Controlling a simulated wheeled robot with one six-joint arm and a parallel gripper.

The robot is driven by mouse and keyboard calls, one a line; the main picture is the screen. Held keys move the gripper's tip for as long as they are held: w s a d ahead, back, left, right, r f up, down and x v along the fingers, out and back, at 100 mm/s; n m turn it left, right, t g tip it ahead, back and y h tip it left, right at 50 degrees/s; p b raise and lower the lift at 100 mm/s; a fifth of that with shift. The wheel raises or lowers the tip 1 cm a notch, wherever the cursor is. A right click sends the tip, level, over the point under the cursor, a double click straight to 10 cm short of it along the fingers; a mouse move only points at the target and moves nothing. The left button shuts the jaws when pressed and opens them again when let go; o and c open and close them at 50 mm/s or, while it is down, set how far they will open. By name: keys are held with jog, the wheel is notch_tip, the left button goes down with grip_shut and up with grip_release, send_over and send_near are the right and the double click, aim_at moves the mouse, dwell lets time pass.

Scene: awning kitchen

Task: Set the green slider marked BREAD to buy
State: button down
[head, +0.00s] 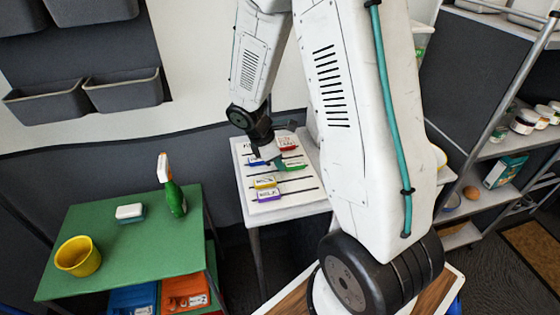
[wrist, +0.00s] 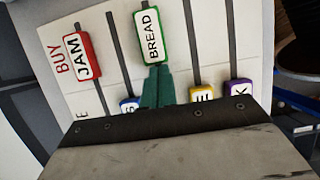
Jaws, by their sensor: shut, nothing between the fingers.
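The green slider marked BREAD (wrist: 152,36) is on its slot in the upper part of the wrist view, about level with the red JAM slider (wrist: 82,56), which is beside the word BUY. In the head view the green slider (head: 296,165) is toward the right side of the white board (head: 285,209). My gripper (wrist: 157,70) is shut and empty. Its teal fingertips are at the lower edge of the green slider, seemingly touching it; exact contact cannot be told. In the head view the gripper (head: 278,161) is over the board, its fingers small.
The blue slider (wrist: 129,105), yellow slider (wrist: 202,94) and purple slider (wrist: 239,87) are lower on their slots, partly hidden by my gripper. A green table (head: 130,248) with a spray bottle (head: 173,191) is left of the board. Shelves (head: 500,150) stand right.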

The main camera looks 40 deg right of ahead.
jog(key=shift+s+d, duration=0.1)
jog(key=a, duration=0.1)
jog(key=w+a, duration=0.2)
jog(key=a, duration=0.1)
jog(key=shift+a+r, duration=0.1)
jog(key=shift+r, duration=0.1)
jog(key=v, duration=0.9)
jog(key=shift+r, duration=0.35)
jog(key=s+a+r+m+t+y, duration=0.1)
jog(key=s+a+r+m+y, duration=0.1)
jog(key=s+r+m, duration=0.4)
jog(key=s+a+r+m+t+y, duration=0.2)
jog(key=s+a+r+m, duration=0.2)
jog(key=s, duration=1.3)
jog(key=shift+a+r+m, duration=0.3)
jog(key=shift+r+m, duration=1.2)
jog(key=shift+r, duration=1.35)
